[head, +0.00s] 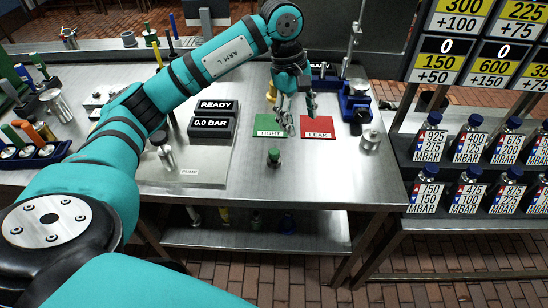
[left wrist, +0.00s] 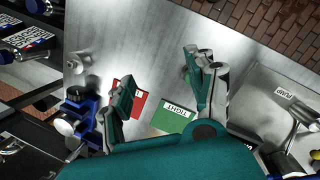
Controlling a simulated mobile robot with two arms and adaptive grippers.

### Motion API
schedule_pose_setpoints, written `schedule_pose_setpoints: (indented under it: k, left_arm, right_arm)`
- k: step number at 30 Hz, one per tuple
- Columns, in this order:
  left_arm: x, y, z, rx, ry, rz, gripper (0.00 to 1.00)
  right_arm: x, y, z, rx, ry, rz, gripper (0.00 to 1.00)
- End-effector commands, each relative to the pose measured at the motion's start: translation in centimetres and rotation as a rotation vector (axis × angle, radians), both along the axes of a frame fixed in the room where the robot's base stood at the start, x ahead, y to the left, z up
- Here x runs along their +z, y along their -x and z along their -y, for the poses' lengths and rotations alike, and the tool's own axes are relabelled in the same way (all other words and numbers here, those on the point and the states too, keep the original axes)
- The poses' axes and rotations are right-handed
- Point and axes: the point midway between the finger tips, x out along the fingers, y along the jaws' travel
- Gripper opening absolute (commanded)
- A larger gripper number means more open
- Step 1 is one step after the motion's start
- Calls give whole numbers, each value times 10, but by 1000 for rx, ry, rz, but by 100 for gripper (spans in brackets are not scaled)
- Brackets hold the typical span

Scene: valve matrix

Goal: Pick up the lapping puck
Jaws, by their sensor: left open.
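A squat silver metal piece with a knob on top, which looks like the lapping puck (head: 370,141), stands upright near the right edge of the steel table (head: 330,180). It also shows in the left wrist view (left wrist: 82,61), at the upper left, beyond the left-hand finger. My left gripper (head: 297,105) is open and empty above the green TIGHT mat (head: 269,125) and the red LEAK mat (head: 317,127). It is to the left of the puck and apart from it. My right gripper is not in view.
A small green-capped piece (head: 273,157) stands in front of the TIGHT mat. A blue fixture (head: 354,101) stands behind the puck. A pump panel (head: 190,168) with READY and 0.0 BAR displays lies to the left. Racks of labelled bottles (head: 470,145) stand right of the table. The front right tabletop is clear.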

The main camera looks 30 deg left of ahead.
Motion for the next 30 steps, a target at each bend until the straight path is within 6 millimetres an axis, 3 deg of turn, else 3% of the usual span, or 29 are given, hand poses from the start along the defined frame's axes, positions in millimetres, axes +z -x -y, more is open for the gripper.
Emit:
schedule_pose_setpoints:
  k: [1,3,6,11,21,30]
  left_arm:
    - [9,0,-25,7,-79,-9,57]
    - [16,3,-47,13,-157,-29,57]
    - [20,6,-64,18,-210,-49,57]
    - [-1,8,-66,18,-220,-58,57]
    - [-74,9,-65,18,-215,-59,57]
    - [-101,7,-64,17,-215,-53,57]
  right_arm:
    - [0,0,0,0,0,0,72]
    - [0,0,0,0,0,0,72]
    - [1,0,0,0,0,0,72]
    - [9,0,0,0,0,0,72]
    - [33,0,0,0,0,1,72]
    - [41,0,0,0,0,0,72]
